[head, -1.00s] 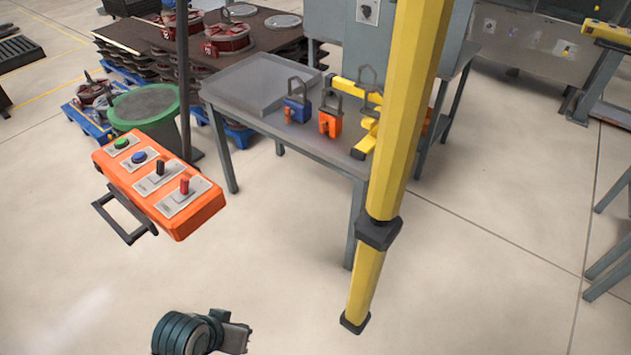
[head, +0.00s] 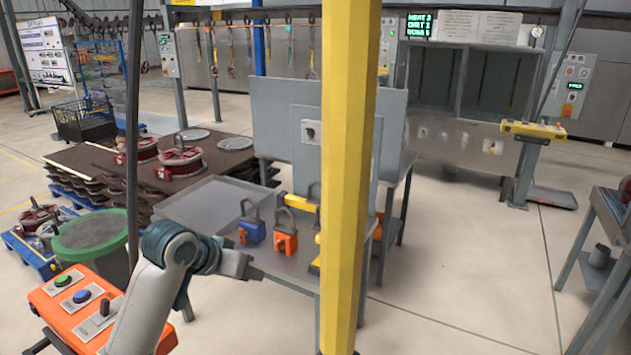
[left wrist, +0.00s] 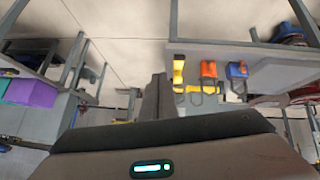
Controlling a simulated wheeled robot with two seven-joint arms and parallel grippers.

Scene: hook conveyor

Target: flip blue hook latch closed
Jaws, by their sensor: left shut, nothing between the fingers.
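The blue hook latch (head: 251,230) stands on the grey table, with a dark loop at its top and a small orange lever at its front. It also shows in the left wrist view (left wrist: 238,70). I cannot tell its latch position. An orange hook (head: 285,242) stands just right of it, and yellow hook parts are partly hidden behind the yellow post. My left gripper (head: 259,274) is shut and empty, near the table's front edge, below the hooks in the picture and apart from them. Its fingers also show in the left wrist view (left wrist: 158,97). My right gripper is not in view.
A yellow post (head: 347,180) stands close in front, right of the hooks. A grey tray (head: 190,203) lies on the table's left. An orange button box (head: 60,310) is at lower left, partly behind my left arm. Open floor lies to the right.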

